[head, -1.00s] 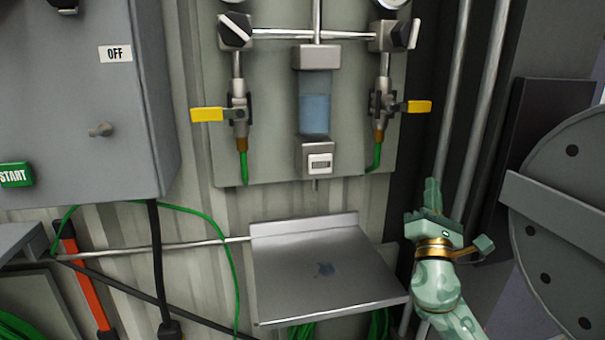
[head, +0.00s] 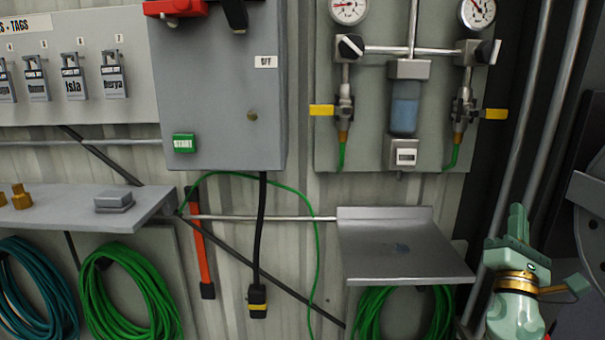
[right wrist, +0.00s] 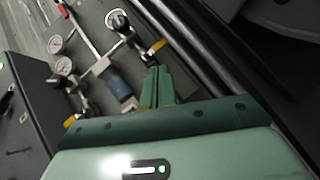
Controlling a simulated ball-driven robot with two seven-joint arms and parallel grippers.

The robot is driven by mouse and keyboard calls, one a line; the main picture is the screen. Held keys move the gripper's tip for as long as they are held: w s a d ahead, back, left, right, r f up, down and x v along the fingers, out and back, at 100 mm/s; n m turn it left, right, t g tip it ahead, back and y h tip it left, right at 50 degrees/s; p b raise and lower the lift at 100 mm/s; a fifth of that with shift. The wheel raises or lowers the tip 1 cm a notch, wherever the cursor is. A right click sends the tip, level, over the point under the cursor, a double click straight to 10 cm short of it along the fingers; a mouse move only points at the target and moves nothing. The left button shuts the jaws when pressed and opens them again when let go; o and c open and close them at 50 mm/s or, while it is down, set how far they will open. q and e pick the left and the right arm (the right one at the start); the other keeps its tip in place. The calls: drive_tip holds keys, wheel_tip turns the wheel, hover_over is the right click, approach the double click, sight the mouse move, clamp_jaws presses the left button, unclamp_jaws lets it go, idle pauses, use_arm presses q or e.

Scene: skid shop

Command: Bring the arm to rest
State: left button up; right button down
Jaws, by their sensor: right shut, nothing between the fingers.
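My right gripper (head: 517,222) is at the lower right of the head view, pointing up, to the right of the small metal shelf. Its green fingers are together with nothing between them. In the right wrist view the shut fingers (right wrist: 157,87) point up toward the gauge panel and hold nothing. The gripper appears apart from the shelf and the wall pipes. My left gripper is not in view.
A metal shelf (head: 405,262) juts out left of my right gripper, with a gauge panel (head: 345,150) above. Vertical pipes (head: 545,120) and a round dark plate (head: 590,215) are close on the right. A grey control box (head: 218,100), padlocks and coiled hoses (head: 125,300) are further left.

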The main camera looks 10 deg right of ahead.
drive_tip(key=s+a+f+m+g+y, duration=0.1)
drive_tip(key=s+a+f+m+g, duration=0.15)
drive_tip(key=f, duration=0.45)
drive_tip(key=s+a+f+m+g+y, duration=0.1)
drive_tip(key=s+f+m+g+y, duration=0.1)
drive_tip(key=f+m+g, duration=0.3)
drive_tip(key=s+a+f+m+y, duration=0.1)
drive_tip(key=s+a+f+m, duration=0.15)
drive_tip(key=f, duration=0.55)
drive_tip(key=s+a+f+m+g+y, duration=0.3)
drive_tip(key=s+a+f+g+y, duration=0.35)
drive_tip(key=s+a+f, duration=0.6)
drive_tip(key=s+a+f+g+y, duration=0.1)
drive_tip(key=s+a+f+y, duration=0.1)
drive_tip(key=f, duration=0.8)
drive_tip(key=s+a+f+g+y, duration=0.1)
drive_tip(key=a+f+y, duration=0.1)
drive_tip(key=f, duration=0.9)
drive_tip(key=s+f+m+g+y, duration=0.1)
drive_tip(key=s+f+m+g, duration=0.2)
drive_tip(key=s+f, duration=1.6)
drive_tip(key=s+m, duration=0.1)
drive_tip(key=s, duration=0.2)
drive_tip(key=shift+s+a+f+y, duration=0.15)
drive_tip(key=shift+s+f+y, duration=0.1)
drive_tip(key=shift+s+y, duration=0.1)
